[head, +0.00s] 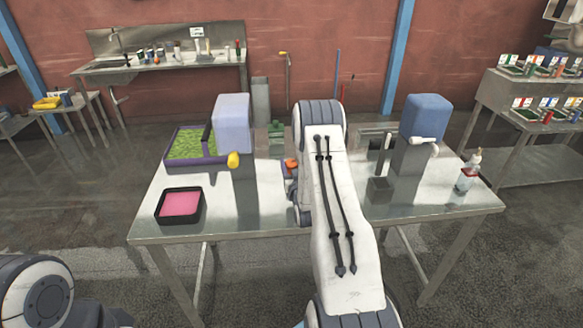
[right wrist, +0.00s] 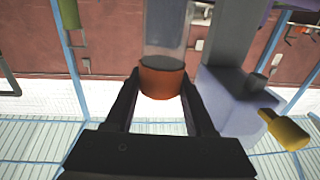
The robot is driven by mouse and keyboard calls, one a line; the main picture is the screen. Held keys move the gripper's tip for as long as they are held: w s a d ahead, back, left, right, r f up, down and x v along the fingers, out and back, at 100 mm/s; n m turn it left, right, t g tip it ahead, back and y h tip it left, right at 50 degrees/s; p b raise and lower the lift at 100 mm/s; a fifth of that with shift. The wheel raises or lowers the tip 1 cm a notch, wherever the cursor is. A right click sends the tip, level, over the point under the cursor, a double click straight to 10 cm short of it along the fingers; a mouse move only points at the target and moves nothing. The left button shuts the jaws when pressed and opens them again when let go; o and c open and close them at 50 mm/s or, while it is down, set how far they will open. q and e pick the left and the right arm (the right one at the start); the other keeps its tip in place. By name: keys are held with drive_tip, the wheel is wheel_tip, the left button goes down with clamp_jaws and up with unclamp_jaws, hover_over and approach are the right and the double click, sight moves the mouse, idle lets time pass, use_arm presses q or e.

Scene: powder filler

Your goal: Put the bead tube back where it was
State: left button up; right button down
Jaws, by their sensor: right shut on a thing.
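The bead tube shows in the right wrist view as a clear grey body (right wrist: 168,35) with an orange end (right wrist: 162,82). My right gripper (right wrist: 162,88) is shut on it, with one dark finger on each side of the orange end. In the head view a bit of orange (head: 291,166) shows just left of my right arm, above the table; my arm hides most of the gripper and tube there. I cannot tell what is in the tube. My left gripper is out of view; only part of my left arm shows at the lower left.
On the steel table (head: 255,222) stand a lilac machine (head: 232,122) with a yellow knob (head: 233,160), a purple tray of green stuff (head: 190,146), a black tray with a pink pad (head: 180,205), a blue machine (head: 427,118) and a small bottle (head: 467,179). The front middle is clear.

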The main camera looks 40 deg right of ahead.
wheel_tip(320, 180, down, 2)
drive_tip(key=shift+f+p, duration=0.2)
drive_tip(key=shift+p, duration=0.15)
drive_tip(key=shift+f, duration=0.2)
drive_tip(key=shift+c, duration=1.2)
unclamp_jaws()
drive_tip(key=shift+s+r, duration=0.1)
drive_tip(key=shift+r, duration=0.05)
